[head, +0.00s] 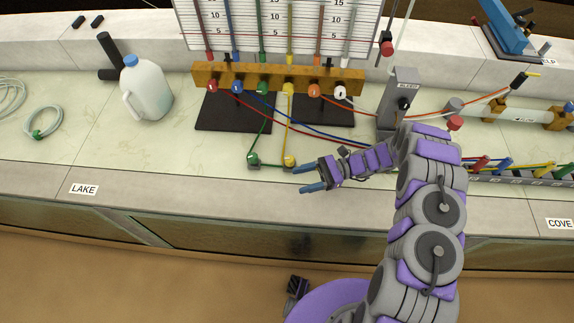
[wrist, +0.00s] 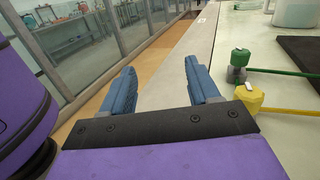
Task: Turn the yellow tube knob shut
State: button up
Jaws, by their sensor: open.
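A yellow knob (head: 289,160) with a pale mark on top sits near the counter's front edge, at the end of the yellow tube (head: 287,125). The tube runs back to a yellow fitting (head: 288,89) on the wooden manifold. In the wrist view the yellow knob (wrist: 249,99) is at the right, outside the jaws. My gripper (head: 301,179) is open and empty, with two blue fingers pointing left, just in front and to the right of the knob. The wrist view shows the gap between the fingers (wrist: 160,72) empty. I cannot tell whether a finger touches the knob.
A green knob (head: 252,159) stands just left of the yellow one. The wooden manifold (head: 318,82) with several coloured tubes is behind. Red and blue tubes cross the counter to the right. A white jug (head: 148,92) stands at the left. The counter's front strip (head: 190,187) is clear.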

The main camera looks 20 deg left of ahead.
aim_at(284, 165)
jog(key=w+t, duration=0.1)
jog(key=w+d+f+m+t+y, duration=0.1)
jog(key=w, duration=0.1)
jog(key=w+d+f+m+t+y, duration=0.1)
jog(key=w, duration=0.1)
jog(key=shift+w+d, duration=0.2)
jog(key=shift+w, duration=0.05)
jog(key=w+d+f+m+t, duration=0.2)
jog(key=w+d+t, duration=0.1)
jog(key=w+d+m+t, duration=0.1)
jog(key=w+d, duration=0.1)
jog(key=shift+d+f+y, duration=0.15)
jog(key=shift+f+y, duration=0.25)
jog(key=s+a+b, duration=0.1)
jog(key=a, duration=0.4)
jog(key=s+a+b, duration=0.1)
jog(key=a, duration=0.5)
jog(key=s+a+b, duration=0.1)
jog(key=a, duration=0.5)
jog(key=shift+a, duration=0.1)
jog(key=shift+m, duration=0.3)
jog(key=shift+c, duration=0.3)
